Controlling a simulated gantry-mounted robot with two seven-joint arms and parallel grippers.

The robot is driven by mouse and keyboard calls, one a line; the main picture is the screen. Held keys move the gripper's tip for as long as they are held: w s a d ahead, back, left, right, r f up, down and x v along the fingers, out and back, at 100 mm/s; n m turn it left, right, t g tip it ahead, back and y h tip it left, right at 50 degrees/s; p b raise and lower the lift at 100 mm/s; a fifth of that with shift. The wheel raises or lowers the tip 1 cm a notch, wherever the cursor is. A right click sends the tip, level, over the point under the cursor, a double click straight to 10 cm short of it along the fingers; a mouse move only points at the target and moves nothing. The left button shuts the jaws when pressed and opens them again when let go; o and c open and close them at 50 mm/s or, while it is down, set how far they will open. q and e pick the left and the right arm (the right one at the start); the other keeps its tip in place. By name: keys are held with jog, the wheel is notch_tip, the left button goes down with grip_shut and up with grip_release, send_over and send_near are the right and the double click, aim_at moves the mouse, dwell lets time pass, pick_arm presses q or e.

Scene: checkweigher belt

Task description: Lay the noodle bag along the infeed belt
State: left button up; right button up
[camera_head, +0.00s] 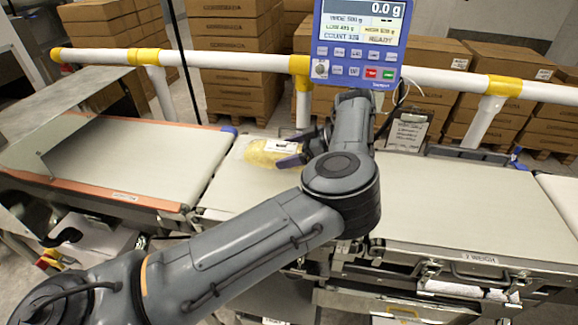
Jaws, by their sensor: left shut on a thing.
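The noodle bag (262,152) is a yellow packet with a pale label, over the belt section just left of centre. My left gripper (291,151) is shut on the bag's right end, with dark fingers reaching in from the right. The bag lies roughly crosswise in the picture, low over the belt surface; I cannot tell whether it touches. The belt section (232,185) under it is pale, and my left arm crosses in front of its right part. My right gripper is not in view.
A longer pale belt (130,158) with orange edges lies to the left. Another pale belt (460,205) extends right, with bare room. A blue display (358,45) reading 0.0 g stands behind, by a white and yellow rail (225,60). Cartons are stacked beyond.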

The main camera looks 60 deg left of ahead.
pick_arm(q)
jog(key=shift+s+a+f, duration=0.1)
jog(key=shift+a+f, duration=0.05)
jog(key=shift+a, duration=0.05)
jog(key=shift+f+b, duration=0.9)
jog(key=shift+f, duration=1)
jog(key=o, duration=1.1)
jog(key=shift+f, duration=0.15)
